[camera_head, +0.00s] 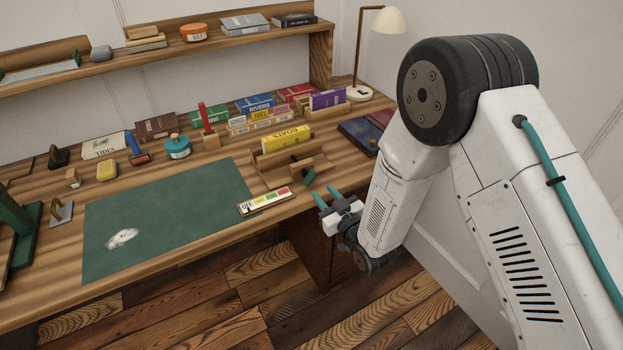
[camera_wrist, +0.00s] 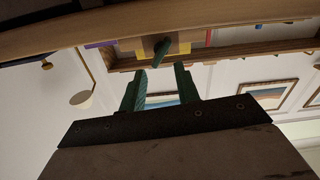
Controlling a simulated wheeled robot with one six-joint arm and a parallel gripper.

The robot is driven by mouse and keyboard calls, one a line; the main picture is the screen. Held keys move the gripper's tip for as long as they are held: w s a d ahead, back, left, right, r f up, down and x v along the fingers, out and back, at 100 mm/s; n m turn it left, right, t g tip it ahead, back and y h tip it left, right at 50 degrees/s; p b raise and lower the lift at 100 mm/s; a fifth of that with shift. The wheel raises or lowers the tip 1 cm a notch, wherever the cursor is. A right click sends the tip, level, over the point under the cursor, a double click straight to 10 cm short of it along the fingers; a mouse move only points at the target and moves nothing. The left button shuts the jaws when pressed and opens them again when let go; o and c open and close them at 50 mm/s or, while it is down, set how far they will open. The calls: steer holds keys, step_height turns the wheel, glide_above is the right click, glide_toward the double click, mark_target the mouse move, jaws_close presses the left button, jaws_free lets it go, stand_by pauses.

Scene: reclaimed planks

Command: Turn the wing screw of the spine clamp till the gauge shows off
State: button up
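The wooden spine clamp (camera_head: 268,178) stands near the desk's front edge, with a yellow book (camera_head: 286,139) marked BOATS upright in it. Its green wing screw (camera_head: 304,178) is at the front; in the wrist view the wing screw (camera_wrist: 160,53) is slanted, just beyond my fingertips. The gauge (camera_head: 265,201) is a pale strip with OFF at its left end and coloured bands; its pointer is too small to read surely. My gripper (camera_head: 326,194) is off the desk's front edge, right of the clamp. In the wrist view my gripper (camera_wrist: 160,68) is open and empty, its green fingers apart.
A green mat (camera_head: 160,215) covers the desk's left middle. Several books, including a purple one (camera_head: 328,99), stand behind the clamp. Blue and red flat books (camera_head: 360,136) lie at right. A lamp (camera_head: 384,20) stands at the back right. The space before the desk is open floor.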

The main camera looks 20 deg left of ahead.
mark_target(313, 180)
steer(key=w+a+m, duration=0.1)
steer(key=a+m, duration=0.1)
steer(key=m, duration=0.1)
steer(key=w+a+m, duration=0.4)
steer(key=m, duration=0.1)
steer(key=shift+m, duration=0.3)
steer(key=c, duration=0.7)
